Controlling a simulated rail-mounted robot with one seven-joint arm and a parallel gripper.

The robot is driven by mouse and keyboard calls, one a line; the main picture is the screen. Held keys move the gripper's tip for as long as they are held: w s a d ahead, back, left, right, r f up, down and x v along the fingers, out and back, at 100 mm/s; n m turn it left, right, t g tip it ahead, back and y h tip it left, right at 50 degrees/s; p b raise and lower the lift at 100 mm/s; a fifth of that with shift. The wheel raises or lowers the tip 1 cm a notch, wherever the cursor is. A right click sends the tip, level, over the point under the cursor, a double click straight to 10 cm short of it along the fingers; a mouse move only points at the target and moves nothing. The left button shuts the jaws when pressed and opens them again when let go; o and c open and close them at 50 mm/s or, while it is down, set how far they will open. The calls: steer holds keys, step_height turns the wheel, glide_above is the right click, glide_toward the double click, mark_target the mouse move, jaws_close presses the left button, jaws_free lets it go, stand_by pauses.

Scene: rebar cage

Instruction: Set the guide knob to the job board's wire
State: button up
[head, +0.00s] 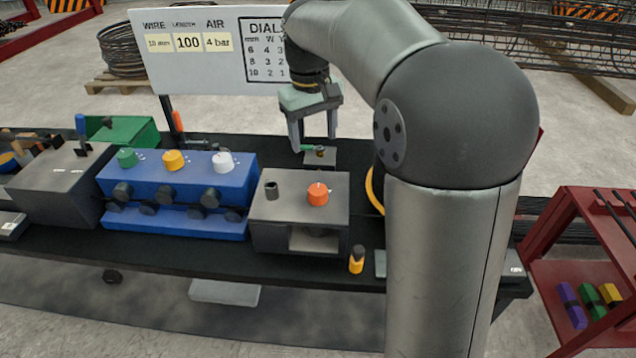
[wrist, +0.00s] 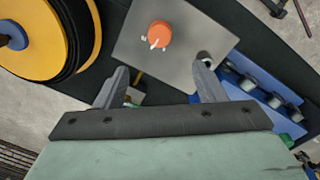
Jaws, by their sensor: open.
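The job board (head: 215,50) stands at the back. Its WIRE card (head: 159,43) seems to read 10 mm, and a partly hidden DIALS table (head: 268,50) is beside it. The blue machine (head: 180,180) carries a green knob (head: 127,158), a yellow knob (head: 173,160) and a white knob (head: 223,162). An orange knob (head: 317,194) sits on a grey box (head: 270,215); it also shows in the wrist view (wrist: 158,36) with white marks. I cannot tell which is the guide knob. My gripper (head: 314,143) is open and empty, behind and above the grey box.
A small block with a brass, green-handled fitting (head: 320,153) lies below my gripper. A dark post (head: 271,190) stands left of the orange knob. A yellow-black bottle (head: 356,259) is at the bench front. A red cart (head: 590,270) stands at the right.

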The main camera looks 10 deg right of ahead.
mark_target(318, 190)
steer(key=f, duration=0.5)
steer(key=f+p, duration=0.1)
steer(key=f, duration=0.9)
steer(key=shift+d, duration=0.4)
steer(key=shift+w, duration=0.1)
steer(key=c, duration=1)
